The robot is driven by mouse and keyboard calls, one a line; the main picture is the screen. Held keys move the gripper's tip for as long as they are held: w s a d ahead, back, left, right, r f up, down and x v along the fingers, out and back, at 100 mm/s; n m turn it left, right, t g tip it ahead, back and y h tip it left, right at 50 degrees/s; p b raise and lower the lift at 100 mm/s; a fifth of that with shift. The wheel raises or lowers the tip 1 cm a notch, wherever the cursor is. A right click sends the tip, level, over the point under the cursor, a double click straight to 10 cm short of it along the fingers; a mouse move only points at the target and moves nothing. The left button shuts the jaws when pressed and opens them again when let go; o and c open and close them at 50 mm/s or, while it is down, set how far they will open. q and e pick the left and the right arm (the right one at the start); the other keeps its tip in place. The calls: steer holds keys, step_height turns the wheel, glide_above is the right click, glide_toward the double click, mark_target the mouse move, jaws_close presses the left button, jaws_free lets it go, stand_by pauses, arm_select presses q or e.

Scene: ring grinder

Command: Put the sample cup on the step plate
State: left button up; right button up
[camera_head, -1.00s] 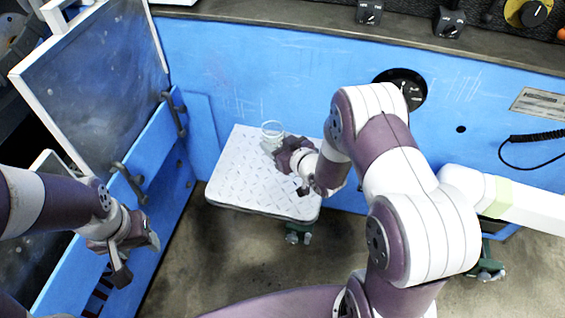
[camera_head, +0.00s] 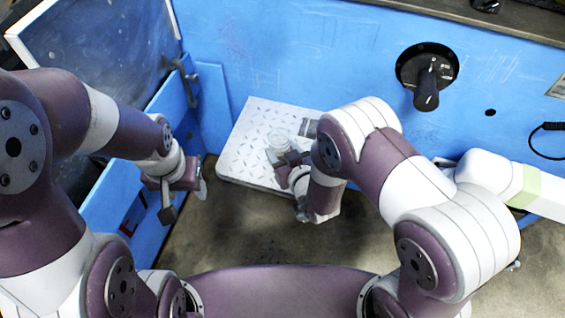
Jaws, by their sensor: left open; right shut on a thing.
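The sample cup (camera_head: 279,140) is a clear round vessel over the step plate, near its middle. The step plate (camera_head: 250,128) is a pale tread-patterned platform against the blue machine wall. My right gripper (camera_head: 287,157) is shut on the cup from its near side. Whether the cup's base touches the plate cannot be told from this view. My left gripper (camera_head: 185,200) is open and empty, left of the plate and beside the blue panel. My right forearm hides the plate's right part.
The blue machine wall (camera_head: 300,60) with a black knob (camera_head: 427,85) stands behind the plate. A blue door panel with a dark handle (camera_head: 210,85) stands at left. Bare floor (camera_head: 235,235) lies in front of the plate.

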step_height(320, 180, down, 4)
steer(key=shift+w+a+f+b, duration=0.1)
steer(key=shift+a+b, duration=0.05)
steer(key=shift+b, duration=0.8)
